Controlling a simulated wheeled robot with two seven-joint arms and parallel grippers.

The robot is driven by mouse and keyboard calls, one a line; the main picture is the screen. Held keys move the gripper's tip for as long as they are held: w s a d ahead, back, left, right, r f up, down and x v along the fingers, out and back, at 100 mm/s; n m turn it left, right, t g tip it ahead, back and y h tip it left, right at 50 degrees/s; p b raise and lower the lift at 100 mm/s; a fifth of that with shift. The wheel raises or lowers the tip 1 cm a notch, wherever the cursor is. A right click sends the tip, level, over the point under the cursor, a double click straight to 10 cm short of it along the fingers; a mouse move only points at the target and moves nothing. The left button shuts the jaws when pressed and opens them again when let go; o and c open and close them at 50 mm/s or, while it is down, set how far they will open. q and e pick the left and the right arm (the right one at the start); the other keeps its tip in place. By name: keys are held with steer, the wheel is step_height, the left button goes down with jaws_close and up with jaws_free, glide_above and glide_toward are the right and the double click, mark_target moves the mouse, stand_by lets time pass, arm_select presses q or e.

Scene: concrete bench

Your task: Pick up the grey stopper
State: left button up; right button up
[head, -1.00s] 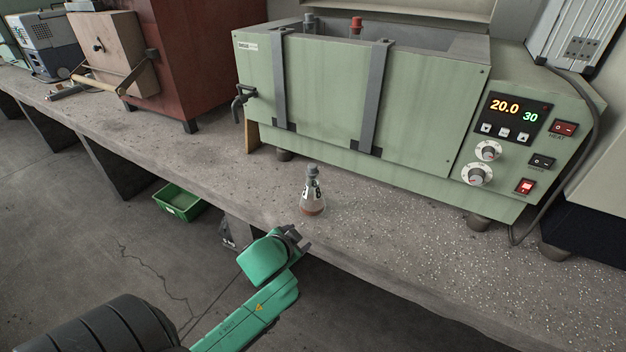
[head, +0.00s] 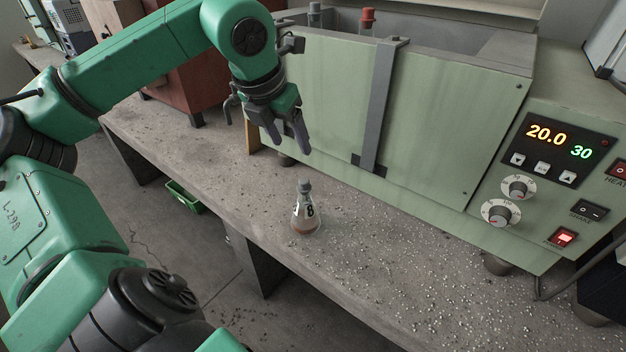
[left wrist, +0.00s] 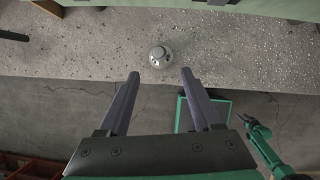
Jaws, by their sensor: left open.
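The grey stopper (head: 304,186) sits in the neck of a small conical flask (head: 306,220) with a dark number label and a little reddish-brown liquid. The flask stands upright on the concrete bench. In the left wrist view the stopper (left wrist: 157,51) shows from above, on top of the flask (left wrist: 160,60), beyond and between my fingertips. My left gripper (head: 291,147) is open and empty, above and behind the flask, pointing down and apart from it. Its two fingers also show in the left wrist view (left wrist: 160,74). My right gripper (left wrist: 259,127) appears small at the right there; its jaws are unclear.
A green water bath (head: 440,130) with a control panel stands behind the flask. A grey-topped (head: 314,14) and a red-topped item (head: 367,17) show in it. A green crate (head: 184,197) is below the bench. The bench right of the flask is clear.

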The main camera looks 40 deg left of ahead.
arm_select(q)
glide_toward(303, 181)
steer(key=p+x, duration=0.2)
steer(key=x, duration=0.6)
steer(key=shift+a, duration=0.1)
steer(key=shift+w+f, duration=0.25)
steer(key=shift+f, duration=0.2)
jaws_close()
arm_select(e)
steer(key=shift+s+r, duration=0.25)
steer(key=shift+r, duration=0.3)
steer(key=shift+s+r, duration=0.2)
steer(key=shift+r, duration=0.35)
